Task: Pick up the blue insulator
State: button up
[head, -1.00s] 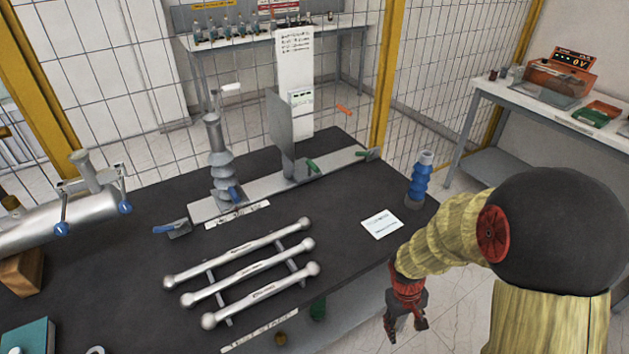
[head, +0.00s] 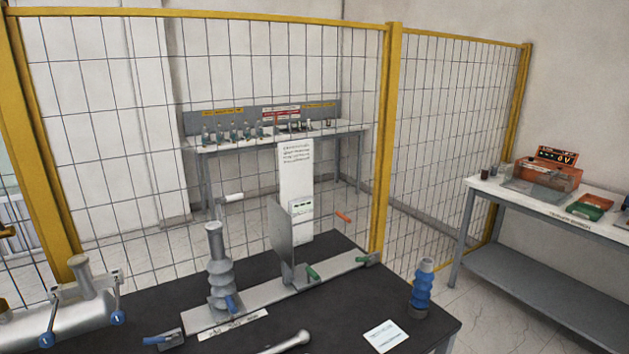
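The blue insulator (head: 422,287) stands upright near the right edge of the dark table (head: 340,325) in the head view. It is ribbed, with a grey top and a dark grey base. Nothing touches it from the side. My gripper and arm are outside the present view, so the gripper's state does not show.
A grey ribbed insulator (head: 219,275) stands on a metal rail (head: 262,299) with a vertical plate (head: 288,243). A white card (head: 386,336) lies left of the blue insulator. A yellow-framed mesh fence (head: 386,140) rises behind the table. A side bench (head: 545,207) stands at right.

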aim_at(425, 275)
jog(key=i+j+z, duration=0.2)
jog(key=j+z, duration=0.2)
jog(key=i+j+z, duration=0.2)
jog(key=z, duration=0.15)
jog(key=j, duration=0.1)
